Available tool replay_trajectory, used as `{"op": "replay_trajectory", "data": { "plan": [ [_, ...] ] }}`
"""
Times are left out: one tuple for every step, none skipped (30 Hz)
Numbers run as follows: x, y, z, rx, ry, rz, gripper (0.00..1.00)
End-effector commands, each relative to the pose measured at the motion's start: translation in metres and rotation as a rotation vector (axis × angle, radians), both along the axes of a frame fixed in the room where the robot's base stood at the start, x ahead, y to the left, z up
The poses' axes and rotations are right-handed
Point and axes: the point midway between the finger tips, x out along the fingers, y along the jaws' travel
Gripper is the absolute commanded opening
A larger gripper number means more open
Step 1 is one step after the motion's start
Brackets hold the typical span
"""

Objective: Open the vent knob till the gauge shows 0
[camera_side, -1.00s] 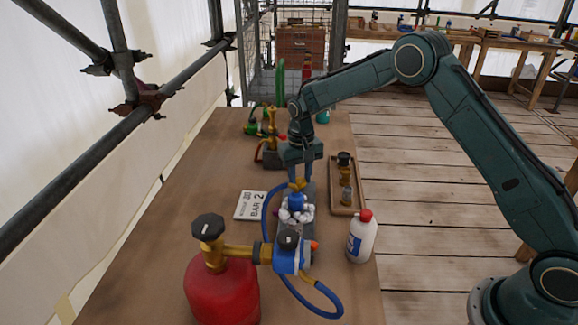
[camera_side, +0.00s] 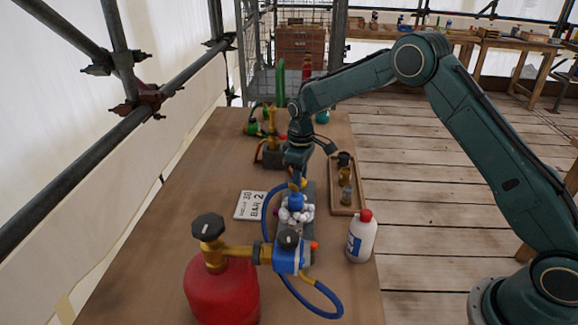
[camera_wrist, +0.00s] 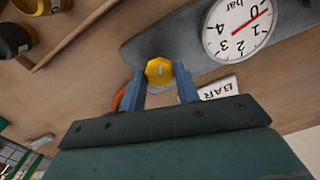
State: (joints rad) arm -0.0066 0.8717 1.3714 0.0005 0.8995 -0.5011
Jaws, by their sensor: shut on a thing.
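The yellow vent knob (camera_wrist: 159,71) sits between the two blue fingers of my gripper (camera_wrist: 160,78) in the wrist view. The fingers touch it on both sides, and my gripper is shut on it. In the side view my gripper (camera_side: 297,177) points down over the blue valve body (camera_side: 296,200), and the knob is mostly hidden. The round white gauge (camera_wrist: 238,28) shows at the top right of the wrist view, partly cut off. Its red needle points close to the 0 mark. The gauge face cannot be read in the side view.
A card reading BAR 2 (camera_side: 250,206) lies left of the valve. A red cylinder (camera_side: 222,290) with a brass valve stands in front, joined by a blue hose (camera_side: 326,302). A white bottle (camera_side: 362,240) and a wooden tray (camera_side: 345,209) are to the right.

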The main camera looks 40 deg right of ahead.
Motion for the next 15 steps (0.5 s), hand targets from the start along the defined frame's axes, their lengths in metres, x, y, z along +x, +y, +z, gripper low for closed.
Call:
{"op": "replay_trajectory", "data": {
  "plan": [
    [0.0012,0.0002,0.0007,0.001,-0.005,0.016,0.09],
    [0.0012,0.0002,0.0007,0.001,-0.005,0.024,0.09],
    [0.0012,0.0002,0.0007,0.001,-0.005,0.033,0.09],
    [0.0012,0.0002,0.0007,0.001,-0.005,0.039,0.09],
    [0.0013,0.0003,0.0007,0.001,-0.005,0.044,0.09],
    [0.0013,0.0004,0.0007,0.001,-0.005,0.048,0.09],
    [0.0013,0.0004,0.0007,0.001,-0.005,0.05,0.09],
    [0.0013,0.0004,0.0007,0.001,-0.005,0.052,0.09],
    [0.0013,0.0004,0.0007,0.001,-0.005,0.053,0.09],
    [0.0014,0.0004,0.0007,0.001,-0.005,0.054,0.09],
    [0.0014,0.0004,0.0007,0.001,-0.005,0.054,0.09],
    [0.0014,0.0004,0.0007,0.001,-0.005,0.054,0.09],
    [0.0014,0.0004,0.0007,0.001,-0.005,0.053,0.09],
    [0.0014,0.0004,0.0007,0.001,-0.005,0.053,0.09],
    [0.0015,0.0005,0.0007,0.001,-0.005,0.053,0.09]
  ]
}}
